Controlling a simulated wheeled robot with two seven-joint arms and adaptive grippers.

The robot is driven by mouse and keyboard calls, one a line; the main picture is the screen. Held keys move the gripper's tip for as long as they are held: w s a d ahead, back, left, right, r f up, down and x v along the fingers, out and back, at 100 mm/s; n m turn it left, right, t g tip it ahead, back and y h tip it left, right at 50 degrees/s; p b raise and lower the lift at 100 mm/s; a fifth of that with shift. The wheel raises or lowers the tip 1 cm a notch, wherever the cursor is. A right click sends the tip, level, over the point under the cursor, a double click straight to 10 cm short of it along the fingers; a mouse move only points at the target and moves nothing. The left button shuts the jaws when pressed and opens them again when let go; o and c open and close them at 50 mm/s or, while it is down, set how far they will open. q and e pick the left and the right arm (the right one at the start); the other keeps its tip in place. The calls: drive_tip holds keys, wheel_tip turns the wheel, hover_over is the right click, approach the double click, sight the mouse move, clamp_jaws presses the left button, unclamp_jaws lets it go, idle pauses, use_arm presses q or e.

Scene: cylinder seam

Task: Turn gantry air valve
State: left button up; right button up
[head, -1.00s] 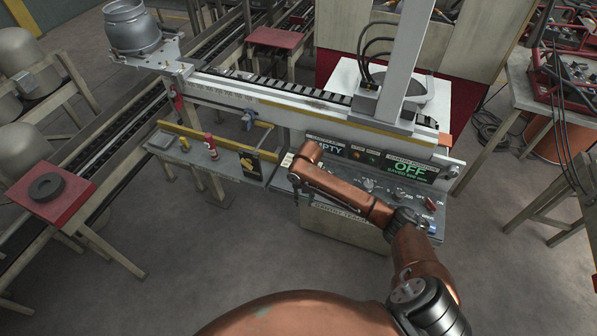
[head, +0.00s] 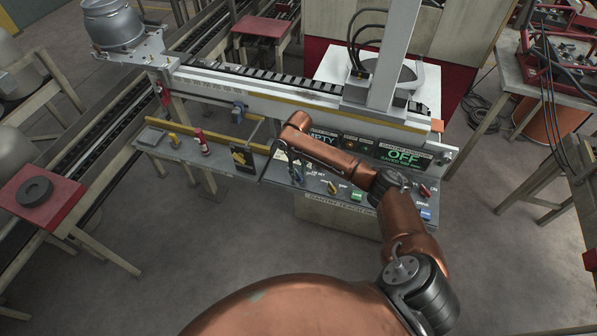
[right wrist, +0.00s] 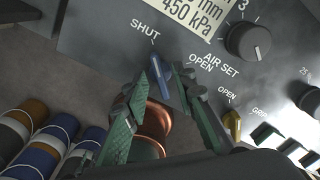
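The blue valve lever (right wrist: 161,78) shows in the right wrist view on the grey control panel (right wrist: 105,28). Its tip points up toward the word SHUT; the word OPEN is to its right. In the head view my right gripper (head: 296,170) is at the left end of the panel and partly hides the lever there. My left gripper is not in view.
A black knob (right wrist: 249,41) is up and right of the lever. A gantry display (head: 403,156) reads OFF. A side shelf (head: 205,160) with a red bottle adjoins the panel's left.

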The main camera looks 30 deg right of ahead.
drive_tip(key=shift+f, duration=0.1)
drive_tip(key=shift+c, duration=0.6)
clamp_jaws()
